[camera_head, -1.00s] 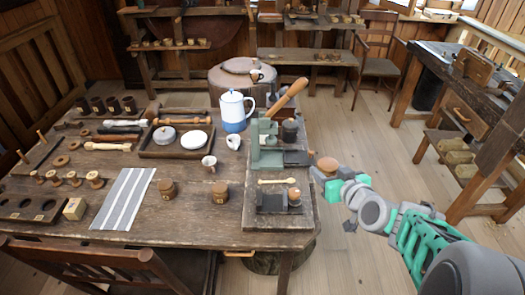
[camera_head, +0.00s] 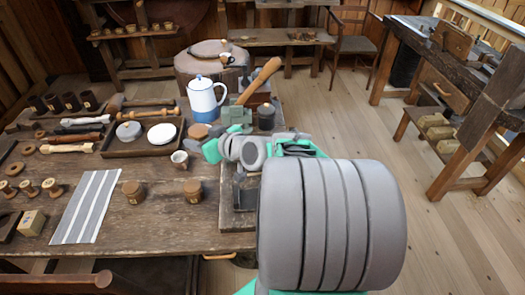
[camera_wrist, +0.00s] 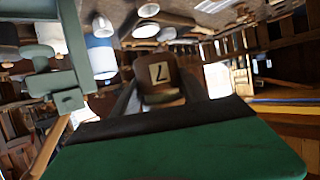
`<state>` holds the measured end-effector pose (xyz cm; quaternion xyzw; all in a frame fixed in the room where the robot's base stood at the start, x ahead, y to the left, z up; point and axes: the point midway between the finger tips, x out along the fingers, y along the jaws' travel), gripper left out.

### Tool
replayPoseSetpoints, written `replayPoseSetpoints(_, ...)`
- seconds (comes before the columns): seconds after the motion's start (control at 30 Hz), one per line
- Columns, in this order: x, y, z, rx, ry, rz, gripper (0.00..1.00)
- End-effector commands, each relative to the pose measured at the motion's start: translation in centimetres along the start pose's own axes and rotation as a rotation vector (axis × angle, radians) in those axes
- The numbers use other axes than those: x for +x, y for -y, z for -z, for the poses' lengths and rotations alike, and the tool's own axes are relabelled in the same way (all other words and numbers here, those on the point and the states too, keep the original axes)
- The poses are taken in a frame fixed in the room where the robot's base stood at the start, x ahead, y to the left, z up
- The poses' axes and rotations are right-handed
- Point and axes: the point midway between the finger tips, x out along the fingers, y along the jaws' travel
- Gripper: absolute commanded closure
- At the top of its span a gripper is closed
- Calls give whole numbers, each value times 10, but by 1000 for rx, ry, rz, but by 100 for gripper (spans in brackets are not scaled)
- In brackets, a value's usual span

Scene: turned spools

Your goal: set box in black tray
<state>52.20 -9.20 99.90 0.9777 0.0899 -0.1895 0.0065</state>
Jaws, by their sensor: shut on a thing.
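In the wrist view the box (camera_wrist: 160,92) is brown with a pale label bearing a dark mark, between the dark finger pads. A black tray-like piece (camera_head: 246,192) lies on the board at the table's right, mostly hidden behind my arm. I cannot tell its full shape or whether it is empty.
A dark wooden tray (camera_head: 106,151) holds a grey lidded dish and a white one. The pot (camera_head: 203,100), a small cup (camera_head: 180,160) and a green vise (camera_head: 233,118) stand close by.

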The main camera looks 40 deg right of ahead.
Motion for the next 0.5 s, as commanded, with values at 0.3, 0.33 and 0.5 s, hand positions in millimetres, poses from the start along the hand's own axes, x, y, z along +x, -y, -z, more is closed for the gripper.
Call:
replayPoseSetpoints(0.3,-73,-121,-51,48,4,-167,90)
replayPoseSetpoints(0.33,-78,-125,-52,49,6,-173,90)
replayPoseSetpoints(0.5,-80,-145,-55,54,10,-182,90)
